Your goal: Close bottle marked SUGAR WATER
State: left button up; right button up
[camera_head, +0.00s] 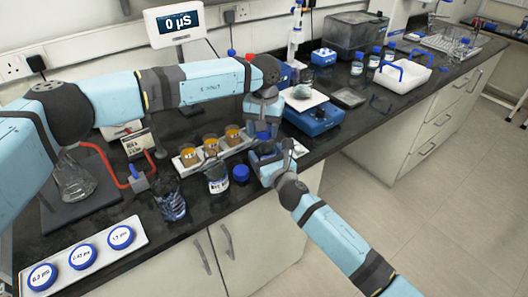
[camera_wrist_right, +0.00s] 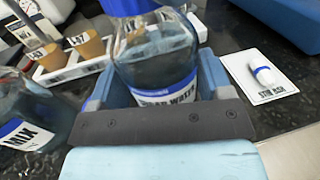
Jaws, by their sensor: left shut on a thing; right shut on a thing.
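The SUGAR WATER bottle (camera_wrist_right: 157,65) is clear glass with a white and blue label and stands upright between the jaws of my right gripper (camera_wrist_right: 155,95). In the head view my right gripper (camera_head: 264,158) comes from the lower right and hides most of the bottle. My left gripper (camera_head: 263,118) points down right above it, shut on a blue cap (camera_head: 263,131) at the bottle's top. Blue also shows over the bottle's neck in the right wrist view. I cannot tell whether the cap is seated on the neck.
A labelled bottle (camera_head: 217,181), a loose blue cap (camera_head: 240,173) and a glass vessel (camera_head: 171,206) stand left of the grippers. A white rack (camera_head: 181,164) holds amber vials. A stir bar card (camera_wrist_right: 268,92) lies to the right. A blue balance (camera_head: 314,117) stands behind.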

pick_arm(q)
jog(key=o, duration=1.1)
notch_tip(320, 180, up, 12)
pick_arm(e)
jog(key=o, duration=1.8)
jog(key=shift+c, duration=0.2)
pick_arm(q)
jog(key=shift+r, duration=0.2)
pick_arm(e)
jog(key=v, duration=1.4)
